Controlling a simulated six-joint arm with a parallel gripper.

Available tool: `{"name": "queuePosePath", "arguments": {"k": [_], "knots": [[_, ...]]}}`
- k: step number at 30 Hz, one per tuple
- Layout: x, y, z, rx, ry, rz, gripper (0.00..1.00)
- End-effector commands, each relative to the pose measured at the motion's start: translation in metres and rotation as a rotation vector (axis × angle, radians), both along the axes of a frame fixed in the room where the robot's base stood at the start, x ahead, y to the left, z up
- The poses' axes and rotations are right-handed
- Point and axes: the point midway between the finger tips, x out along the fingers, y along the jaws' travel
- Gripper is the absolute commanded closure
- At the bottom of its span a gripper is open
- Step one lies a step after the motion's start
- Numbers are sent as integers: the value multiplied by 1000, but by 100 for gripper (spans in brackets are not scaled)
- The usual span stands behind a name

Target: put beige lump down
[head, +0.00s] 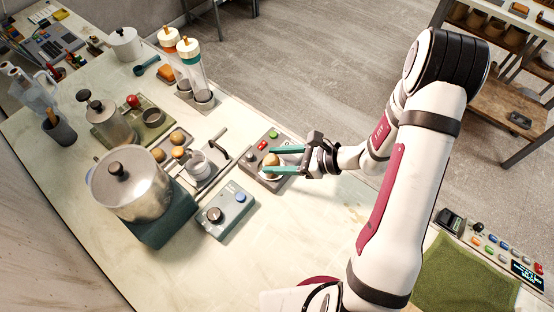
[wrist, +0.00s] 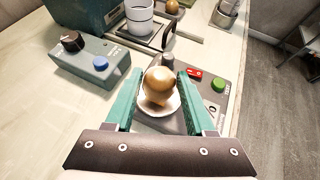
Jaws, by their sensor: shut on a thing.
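The beige lump (head: 271,159) is a smooth, rounded brownish ball between the teal fingers of my gripper (head: 268,160). In the wrist view the lump (wrist: 159,82) sits between the two fingers, and my gripper (wrist: 160,92) is shut on it. A small white dish (wrist: 160,104) shows directly under the lump, on a grey device (wrist: 226,100) with red and green buttons. Whether the lump touches the dish I cannot tell. The device also shows in the head view (head: 256,153), partly hidden by the fingers.
A grey box with a blue button (head: 226,211) stands left of my gripper. Behind it are a metal pot (head: 131,184) on a teal base and a tray with a white cup (head: 195,163). The front counter is clear.

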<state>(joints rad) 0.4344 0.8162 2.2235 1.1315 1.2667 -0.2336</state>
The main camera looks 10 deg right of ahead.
Motion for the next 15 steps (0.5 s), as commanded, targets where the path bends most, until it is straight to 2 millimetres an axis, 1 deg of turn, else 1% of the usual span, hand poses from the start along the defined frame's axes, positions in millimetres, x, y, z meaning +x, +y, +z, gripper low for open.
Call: {"name": "queuePosePath", "arguments": {"k": [1, 3, 12, 13, 15], "knots": [[0, 0, -7, 1, 3, -2, 100], [0, -1, -11, 0, 0, -1, 100], [0, -1, -13, 0, 0, -1, 100], [0, -1, -13, 0, 0, -1, 42], [0, -1, -13, -1, -1, 0, 29]]}}
